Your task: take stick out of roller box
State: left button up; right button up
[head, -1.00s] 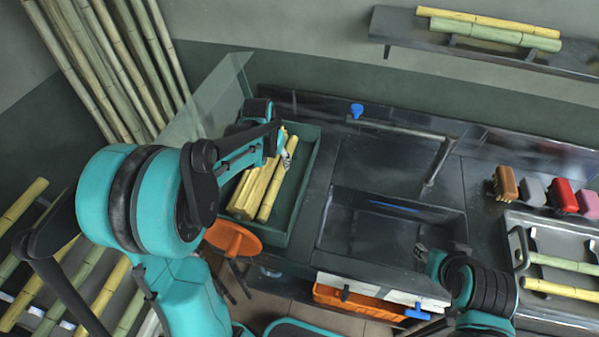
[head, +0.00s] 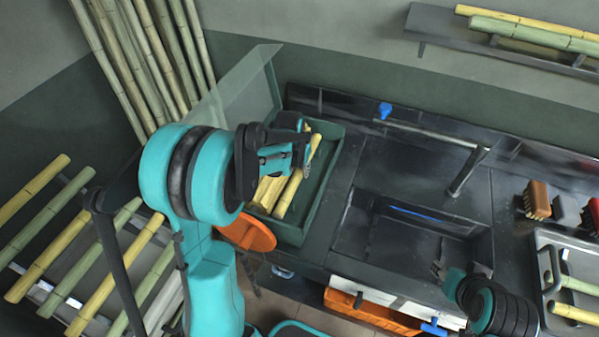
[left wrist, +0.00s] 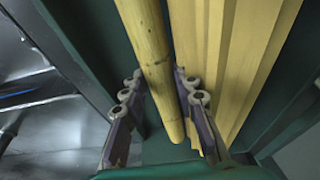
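The green roller box (head: 333,165) stands on the left of the dark counter. Several yellow sticks lie in it. One yellow stick (head: 291,190) lies apart from the rest, along the box's right side. My left gripper (head: 306,158) is over the box at this stick's far part. In the left wrist view the stick (left wrist: 153,50) runs between the two spread fingers (left wrist: 160,92), with a visible gap at the left finger. The other sticks (left wrist: 235,50) lie close to the right finger. My right gripper (head: 455,270) is over the sink's front right; its opening is unclear.
A clear raised lid panel (head: 240,90) stands at the box's back left. A sink (head: 410,235) with a tap (head: 465,170) is to the right. Brushes (head: 537,200) and a tray (head: 570,260) are at far right.

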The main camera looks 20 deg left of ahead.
pick_arm(q)
grip_shut()
jog(key=shift+r, duration=0.1)
